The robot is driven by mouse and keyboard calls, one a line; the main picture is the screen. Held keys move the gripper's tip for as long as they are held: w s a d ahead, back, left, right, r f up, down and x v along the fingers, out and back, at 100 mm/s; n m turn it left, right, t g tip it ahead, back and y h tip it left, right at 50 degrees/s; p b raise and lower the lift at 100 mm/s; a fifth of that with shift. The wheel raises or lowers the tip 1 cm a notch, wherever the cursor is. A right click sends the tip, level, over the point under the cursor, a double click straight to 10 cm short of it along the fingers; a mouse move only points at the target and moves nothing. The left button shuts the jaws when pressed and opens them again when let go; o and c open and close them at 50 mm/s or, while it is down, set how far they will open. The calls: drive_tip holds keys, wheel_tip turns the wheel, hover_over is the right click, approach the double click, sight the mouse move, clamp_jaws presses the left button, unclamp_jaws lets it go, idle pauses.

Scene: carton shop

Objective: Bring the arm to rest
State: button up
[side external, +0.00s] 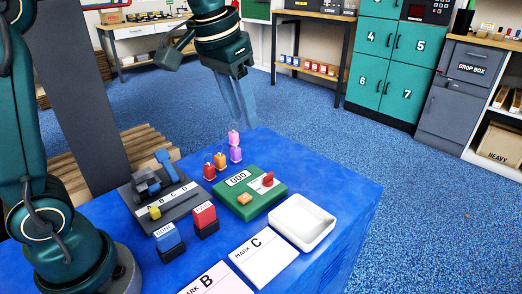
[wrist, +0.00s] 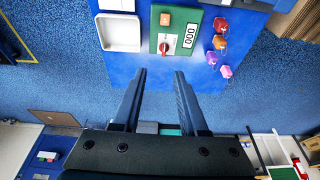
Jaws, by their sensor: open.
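My gripper (side external: 243,122) hangs at the far edge of the blue table (side external: 340,186) in the side view, fingers pointing down. In the wrist view my gripper (wrist: 160,76) shows two dark blue fingers spread apart with nothing between them. A green box (side external: 228,192) with a "000" counter, a red knob and an orange button stands on the table. The green box also shows in the wrist view (wrist: 160,18), beyond the fingertips and apart from them.
A white tray (side external: 325,222), cards marked B (side external: 222,284) and C (side external: 243,264), blue (side external: 170,243) and red (side external: 206,223) blocks, and a grey lettered device (side external: 146,207) share the table. Several small coloured tags (side external: 221,160) stand near the far edge. Open blue floor lies beyond.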

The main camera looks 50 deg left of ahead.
drive_tip(key=s+f+t, duration=0.1)
drive_tip(key=s+f, duration=0.2)
drive_tip(key=s, duration=0.4)
drive_tip(key=s+f+t, duration=0.1)
drive_tip(key=s+f, duration=0.2)
drive_tip(key=s, duration=0.4)
drive_tip(key=shift+s+d, duration=0.35)
drive_tip(key=shift+d, duration=0.1)
